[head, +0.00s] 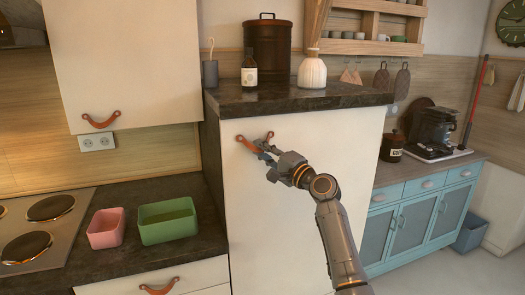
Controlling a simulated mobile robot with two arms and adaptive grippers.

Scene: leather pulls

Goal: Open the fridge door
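The fridge is the tall white unit in the middle, and its door (265,215) looks closed and flush. A brown leather pull (246,144) is fixed near the top left of the door by two studs. My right gripper (262,147) is at the right part of this pull, with its fingers overlapping the strap. The fingers hide part of the strap, and I cannot tell whether they are closed on it. My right arm reaches up from the bottom and covers part of the door. My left gripper is not in view.
A dark worktop (225,101) tops the fridge, bearing a brown canister (268,52), a bottle (249,72) and a white vase (312,72). On the left counter are a pink tub (106,228), a green tub (168,221) and a hob (40,232). A blue cabinet (415,222) stands right.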

